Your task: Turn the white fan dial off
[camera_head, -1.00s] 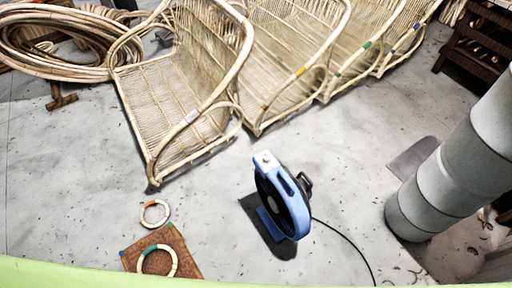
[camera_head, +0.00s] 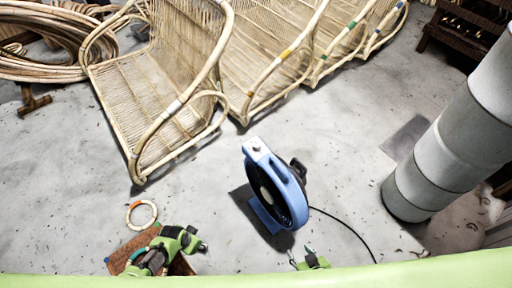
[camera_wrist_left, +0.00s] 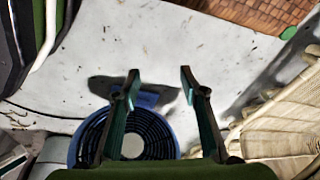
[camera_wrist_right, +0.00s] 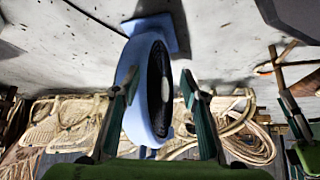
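The blue fan (camera_head: 284,200) stands on the floor in the middle of the head view. Its white dial (camera_head: 257,146) sits on top of the housing; I cannot read its setting. My right gripper (camera_head: 301,255) is low in the head view, just below the fan and apart from it. In the right wrist view its fingers (camera_wrist_right: 158,80) are open, with the fan (camera_wrist_right: 143,88) showing beyond and between them. My left gripper is at the lower left in the head view. Its fingers (camera_wrist_left: 159,78) are open and empty in the left wrist view, above the fan's round grille (camera_wrist_left: 145,138).
Several rattan chairs (camera_head: 160,100) stand behind the fan. A rattan ring (camera_head: 141,214) and a woven mat (camera_head: 121,262) lie at the left, the mat partly hidden by my left arm. A grey column (camera_head: 445,165) stands at right. A black cord (camera_head: 345,226) runs from the fan.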

